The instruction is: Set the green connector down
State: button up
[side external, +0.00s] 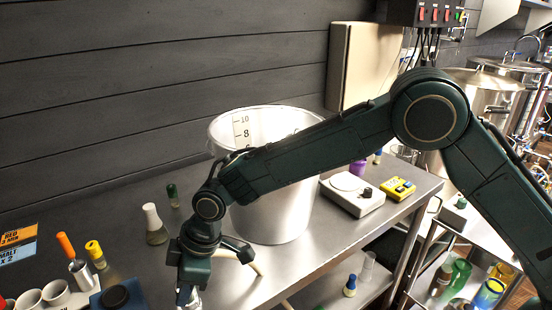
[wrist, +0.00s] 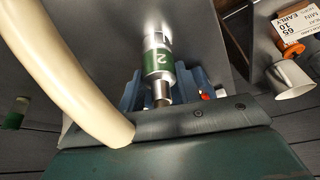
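The green connector (wrist: 158,62) is a metal cylinder with a green band marked 2. In the wrist view it stands between the blue fingers of my gripper (wrist: 161,86), which look closed on its lower part. Its silver end points away from the gripper, towards the grey bench top (wrist: 205,35). In the side view my gripper (side external: 189,296) is low over the front of the steel bench, at the bottom edge of the picture. The connector cannot be made out clearly there. I cannot tell whether its end touches the bench.
A large silver bucket (side external: 275,205) stands close behind my wrist. A white-capped flask (side external: 155,224) and a green-capped vial (side external: 172,195) are to its left. A cream hose (wrist: 62,80) curves beside the gripper. A scale (side external: 352,195) sits right.

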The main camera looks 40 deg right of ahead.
jog(key=o, duration=0.4)
jog(key=shift+r, duration=0.15)
jog(key=v, duration=1.2)
jog(key=shift+d, duration=0.1)
dwell(0.3)
